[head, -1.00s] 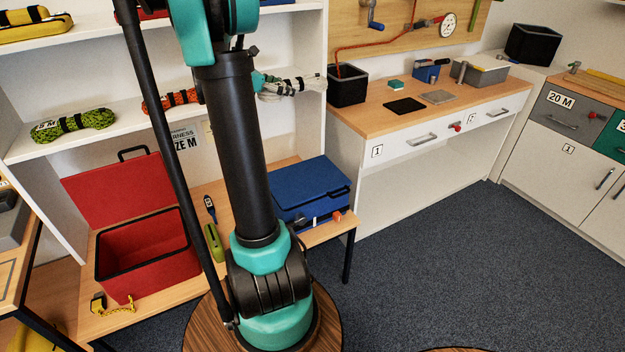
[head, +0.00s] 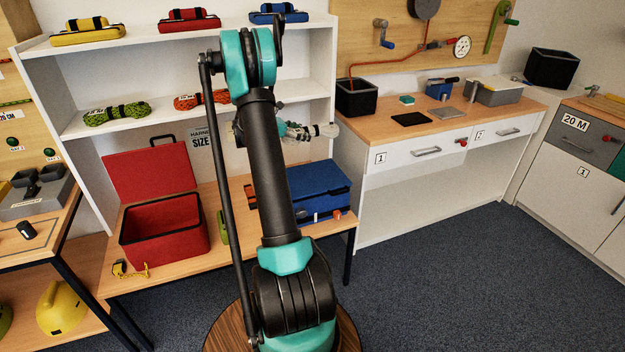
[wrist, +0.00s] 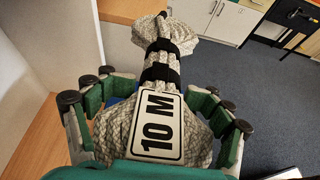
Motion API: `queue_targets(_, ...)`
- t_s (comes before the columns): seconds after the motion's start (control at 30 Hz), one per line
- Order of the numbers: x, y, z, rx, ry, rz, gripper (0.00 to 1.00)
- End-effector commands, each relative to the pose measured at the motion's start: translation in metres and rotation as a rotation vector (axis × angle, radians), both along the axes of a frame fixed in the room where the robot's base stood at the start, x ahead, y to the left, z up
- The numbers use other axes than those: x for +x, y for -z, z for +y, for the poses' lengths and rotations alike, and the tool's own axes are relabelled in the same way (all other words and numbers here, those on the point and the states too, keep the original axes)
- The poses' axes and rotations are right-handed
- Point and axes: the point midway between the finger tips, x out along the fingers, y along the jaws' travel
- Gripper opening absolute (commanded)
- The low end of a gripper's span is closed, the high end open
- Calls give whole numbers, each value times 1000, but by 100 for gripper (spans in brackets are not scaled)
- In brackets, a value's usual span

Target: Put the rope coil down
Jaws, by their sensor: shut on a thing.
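A grey-white rope coil (head: 318,131) with black bands shows just right of my upper arm in the head view, in front of the shelf unit and above the blue case. In the wrist view the rope coil (wrist: 205,25) fills the middle, its "10 M" label facing the camera. My gripper (wrist: 155,112) has its green-padded fingers closed on both sides of the near end of the coil; the far end sticks out free. In the head view my gripper (head: 287,130) is partly hidden by my arm.
The middle shelf (head: 148,120) holds a green rope coil (head: 117,113) and an orange one (head: 200,99). Below, a bench carries an open red box (head: 165,232) and the blue case (head: 318,190). A workbench (head: 470,120) with a black bin (head: 356,97) stands to the right. The carpet is clear.

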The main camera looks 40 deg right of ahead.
Motion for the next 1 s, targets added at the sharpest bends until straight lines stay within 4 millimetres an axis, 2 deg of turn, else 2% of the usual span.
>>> queue_targets(0.5, 0, 117, 0, -1, 0, 0, 25)
queue_targets(0.6, 0, 135, 0, -1, 0, 0, 25)
queue_targets(1.0, 0, 169, 0, -1, 0, 0, 25)
